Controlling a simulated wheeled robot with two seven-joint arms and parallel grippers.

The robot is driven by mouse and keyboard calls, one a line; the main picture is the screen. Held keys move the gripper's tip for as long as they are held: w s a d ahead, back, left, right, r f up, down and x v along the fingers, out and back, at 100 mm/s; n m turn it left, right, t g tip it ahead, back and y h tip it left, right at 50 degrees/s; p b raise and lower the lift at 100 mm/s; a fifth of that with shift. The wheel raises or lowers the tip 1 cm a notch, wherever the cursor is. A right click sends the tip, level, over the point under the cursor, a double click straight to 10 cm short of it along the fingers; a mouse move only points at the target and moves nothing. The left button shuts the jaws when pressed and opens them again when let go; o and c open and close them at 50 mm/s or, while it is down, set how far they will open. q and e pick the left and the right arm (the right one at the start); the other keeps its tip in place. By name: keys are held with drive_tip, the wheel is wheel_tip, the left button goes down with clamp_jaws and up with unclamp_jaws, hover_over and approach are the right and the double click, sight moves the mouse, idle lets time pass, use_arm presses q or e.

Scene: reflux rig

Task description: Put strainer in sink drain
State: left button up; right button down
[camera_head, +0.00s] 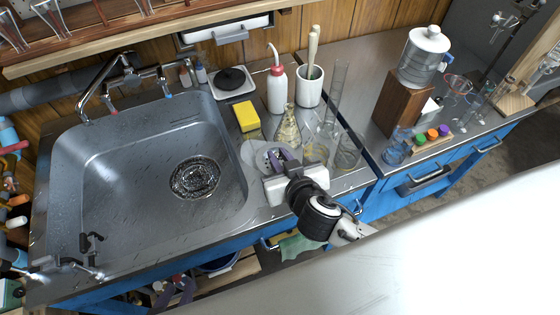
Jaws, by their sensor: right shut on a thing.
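The sink drain (195,178) is a dark, round, speckled metal opening in the floor of the grey sink (120,185). My right gripper (272,157) is over the counter just right of the sink's rim, to the right of the drain and apart from it. It is shut on a pale grey, round, shallow thing that looks like the strainer (250,155). The fingers and hand hide part of it. I cannot tell whether it touches the counter.
A yellow sponge (246,116), a white bottle (277,88) and a conical flask (287,128) stand behind my right gripper. Clear glassware (320,145) is close on its right. A faucet (105,85) stands at the sink's back left. The sink basin is clear.

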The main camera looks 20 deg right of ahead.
drive_tip(key=shift+f, duration=1.9)
drive_tip(key=c, duration=1.7)
unclamp_jaws()
